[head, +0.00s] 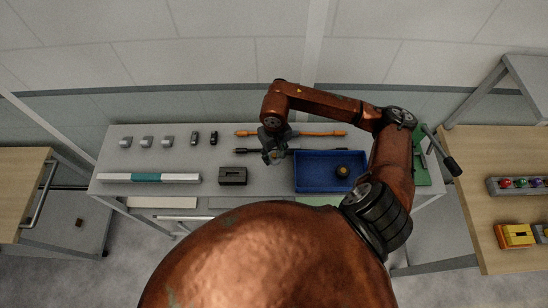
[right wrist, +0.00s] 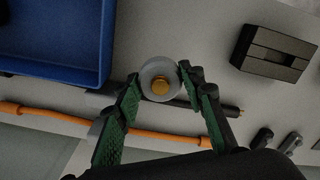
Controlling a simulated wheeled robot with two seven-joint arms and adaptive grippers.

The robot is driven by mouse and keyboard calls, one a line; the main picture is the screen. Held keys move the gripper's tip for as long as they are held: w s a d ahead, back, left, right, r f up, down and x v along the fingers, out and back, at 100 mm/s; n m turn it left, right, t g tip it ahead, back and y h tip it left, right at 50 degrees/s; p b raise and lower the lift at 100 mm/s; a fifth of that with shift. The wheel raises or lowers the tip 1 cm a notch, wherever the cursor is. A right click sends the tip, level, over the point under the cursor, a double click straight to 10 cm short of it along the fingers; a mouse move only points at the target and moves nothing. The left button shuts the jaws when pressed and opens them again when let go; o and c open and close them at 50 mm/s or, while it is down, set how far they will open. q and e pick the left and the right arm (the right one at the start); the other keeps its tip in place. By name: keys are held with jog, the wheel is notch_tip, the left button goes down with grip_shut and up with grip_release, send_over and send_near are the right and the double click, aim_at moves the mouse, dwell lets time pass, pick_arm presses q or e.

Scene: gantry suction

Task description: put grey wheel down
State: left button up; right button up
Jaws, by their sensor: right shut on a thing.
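The grey wheel (right wrist: 160,80) is a round light-grey disc with a brass-coloured hub. It sits between the green-padded fingertips of my right gripper (right wrist: 160,84), which is shut on it. In the head view my right gripper (head: 271,154) hangs over the grey table, just left of the blue tray (head: 298,187), and mostly hides the wheel. The blue tray also shows at the upper left of the right wrist view (right wrist: 105,60), apart from the wheel. My left gripper is not in view.
A dark wheel with a yellow hub (head: 343,170) lies in the tray. A dark slotted block (head: 233,176) stands left of the gripper. An orange rod (head: 320,133) and a dark rod (head: 310,151) lie behind. Small grey parts (head: 146,141) stand at the back left.

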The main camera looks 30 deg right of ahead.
aim_at(274, 160)
jog(key=shift+w+f, duration=0.25)
jog(key=shift+f, duration=0.1)
notch_tip(274, 160, down, 2)
jog(key=shift+f+p, duration=0.1)
jog(key=shift+p, duration=0.6)
jog(key=shift+f, duration=0.45)
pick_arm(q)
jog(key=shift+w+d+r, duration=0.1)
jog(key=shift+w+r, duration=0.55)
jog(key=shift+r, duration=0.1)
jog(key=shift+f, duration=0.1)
pick_arm(e)
jog(key=shift+f, duration=0.1)
jog(key=shift+f, duration=0.1)
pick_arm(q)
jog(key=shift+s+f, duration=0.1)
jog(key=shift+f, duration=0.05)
pick_arm(e)
jog(key=o, duration=1.2)
